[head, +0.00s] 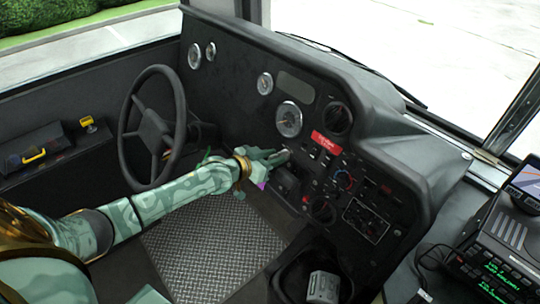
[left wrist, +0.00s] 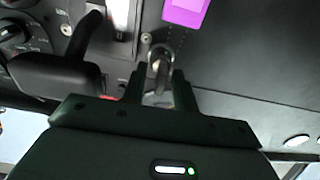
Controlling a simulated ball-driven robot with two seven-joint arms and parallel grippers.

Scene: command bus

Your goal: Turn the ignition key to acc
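My left gripper (head: 283,157) reaches from the left to the dashboard, below the large round gauge. In the left wrist view its two dark fingers (left wrist: 161,78) stand close on either side of the metal ignition key (left wrist: 160,56), with little gap, and look shut on it. The key's rounded metal end shows at the fingertips; its exact turn angle is hard to read. A purple tag (left wrist: 185,12) lies near the key, and also shows below the gripper in the head view (head: 261,185). Position labels around the key are not readable. My right gripper is not in view.
The dashboard (head: 250,120) holds gauges, a red label (head: 327,143) and several knobs close to the gripper. A dark lever (left wrist: 85,40) sits left of the fingers. The ribbed floor plate (head: 215,250) below is clear.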

